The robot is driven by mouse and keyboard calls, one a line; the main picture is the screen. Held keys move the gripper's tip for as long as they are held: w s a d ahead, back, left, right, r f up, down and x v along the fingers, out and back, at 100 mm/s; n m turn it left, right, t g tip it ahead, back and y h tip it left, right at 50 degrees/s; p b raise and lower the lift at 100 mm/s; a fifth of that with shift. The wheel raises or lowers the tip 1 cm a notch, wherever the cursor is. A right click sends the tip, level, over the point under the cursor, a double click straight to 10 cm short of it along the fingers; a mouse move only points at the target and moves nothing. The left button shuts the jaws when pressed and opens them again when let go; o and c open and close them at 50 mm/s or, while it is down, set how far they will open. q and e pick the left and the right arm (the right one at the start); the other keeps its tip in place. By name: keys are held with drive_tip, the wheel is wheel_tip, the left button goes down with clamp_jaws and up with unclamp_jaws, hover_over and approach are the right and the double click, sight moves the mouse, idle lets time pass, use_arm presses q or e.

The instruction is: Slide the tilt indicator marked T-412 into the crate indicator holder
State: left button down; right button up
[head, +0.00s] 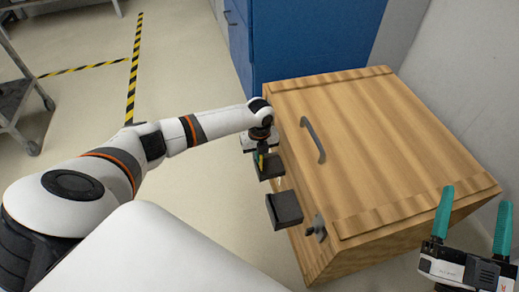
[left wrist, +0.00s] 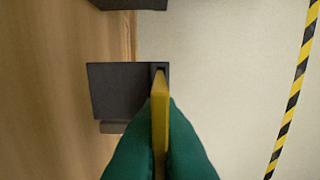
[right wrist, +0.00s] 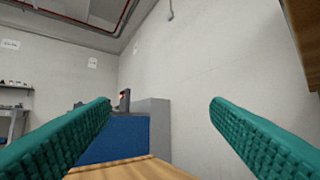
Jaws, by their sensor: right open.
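My left gripper (head: 260,146) is shut on a thin yellow plate, the tilt indicator (left wrist: 160,115), beside the crate. Both green fingertips (left wrist: 160,145) press on its faces in the left wrist view. The indicator's far end is at the slot of a dark grey holder (left wrist: 115,92) on the crate's side. I cannot tell how deep it sits. The T-412 marking is not readable. That holder shows in the head view (head: 271,170), partly behind the gripper. A second dark holder (head: 285,209) is nearer. My right gripper (head: 472,222) is open and empty at the crate's right.
The wooden crate (head: 370,150) has a curved handle (head: 314,140) and a metal latch (head: 317,228). A blue cabinet (head: 310,40) stands behind it. A grey cart (head: 18,95) is at the far left. The floor with striped tape left of the crate is clear.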

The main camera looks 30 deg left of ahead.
drive_tip(key=shift+w+f, duration=0.15)
drive_tip(key=shift+f, duration=0.15)
drive_tip(key=shift+g, duration=0.3)
idle(0.3)
use_arm(q)
drive_tip(key=shift+p, duration=0.35)
use_arm(e)
drive_tip(key=shift+w+d+f+g+h, duration=0.1)
drive_tip(key=shift+w+f+g+h, duration=0.1)
drive_tip(key=shift+f+g, duration=0.3)
drive_tip(key=shift+w+d+f+g+h, duration=0.1)
drive_tip(key=shift+f+g+h, duration=0.1)
drive_tip(key=shift+f, duration=0.45)
drive_tip(key=shift+a, duration=0.1)
use_arm(q)
drive_tip(key=shift+f, duration=0.3)
use_arm(e)
drive_tip(key=shift+s+a+r+t+y, duration=0.15)
drive_tip(key=shift+r+t, duration=0.1)
drive_tip(key=shift+r, duration=0.2)
drive_tip(key=shift+s+d+r+t+y, duration=0.15)
drive_tip(key=shift+r+t, duration=0.1)
drive_tip(key=shift+r, duration=0.2)
use_arm(q)
drive_tip(key=shift+f+b, duration=0.25)
drive_tip(key=shift+b, duration=0.1)
use_arm(e)
drive_tip(key=shift+a+r+t, duration=0.15)
drive_tip(key=shift+r+t, duration=0.1)
drive_tip(key=shift+t, duration=0.05)
